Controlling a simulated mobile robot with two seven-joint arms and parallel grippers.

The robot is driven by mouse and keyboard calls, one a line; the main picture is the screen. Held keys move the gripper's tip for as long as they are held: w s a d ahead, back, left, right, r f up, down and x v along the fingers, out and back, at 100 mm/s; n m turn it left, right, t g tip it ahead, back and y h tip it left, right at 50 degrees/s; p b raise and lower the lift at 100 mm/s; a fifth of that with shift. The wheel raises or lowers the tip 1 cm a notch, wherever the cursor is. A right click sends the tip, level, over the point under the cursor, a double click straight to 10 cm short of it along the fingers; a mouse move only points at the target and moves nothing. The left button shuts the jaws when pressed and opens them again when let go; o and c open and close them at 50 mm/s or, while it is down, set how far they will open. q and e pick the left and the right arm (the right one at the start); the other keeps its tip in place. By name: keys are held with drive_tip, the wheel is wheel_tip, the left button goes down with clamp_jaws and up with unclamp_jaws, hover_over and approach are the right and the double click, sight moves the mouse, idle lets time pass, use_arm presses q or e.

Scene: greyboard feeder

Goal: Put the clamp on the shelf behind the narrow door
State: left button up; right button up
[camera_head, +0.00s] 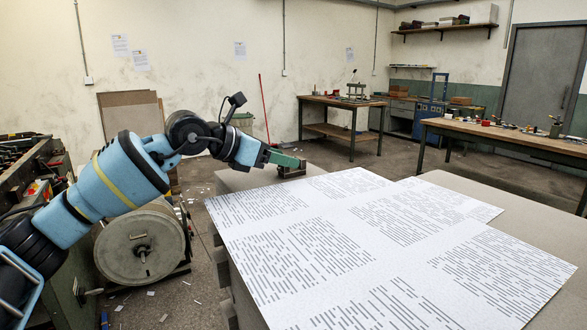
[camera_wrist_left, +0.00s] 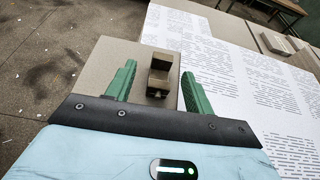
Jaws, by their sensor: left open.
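The clamp (camera_wrist_left: 160,78) appears to be the small brown block with an upright jaw, on the grey-brown surface beside the printed sheets. My left gripper (camera_head: 289,161) has green fingers and is open. In the left wrist view the clamp shows between the two spread fingers (camera_wrist_left: 157,70), with gaps on both sides. In the head view the clamp (camera_head: 291,172) is a dark shape at the fingertips, partly hidden by them. A tall grey door (camera_head: 540,75) is at the back right; I cannot tell if it is the narrow door. My right gripper is not in view.
Large printed sheets (camera_head: 370,240) cover most of the near surface. A cluttered workbench (camera_head: 510,140) stands at the right, and a smaller table (camera_head: 340,101) at the back. A wall shelf (camera_head: 445,28) holds boxes. Machinery with a large roll (camera_head: 140,245) stands at the left.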

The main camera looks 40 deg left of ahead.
use_arm(q)
drive_tip(key=shift+w+d, duration=0.3)
drive_tip(key=shift+w, duration=0.1)
drive_tip(key=p+x, duration=0.1)
drive_tip(key=x, duration=0.3)
drive_tip(key=shift+c, duration=0.2)
clamp_jaws()
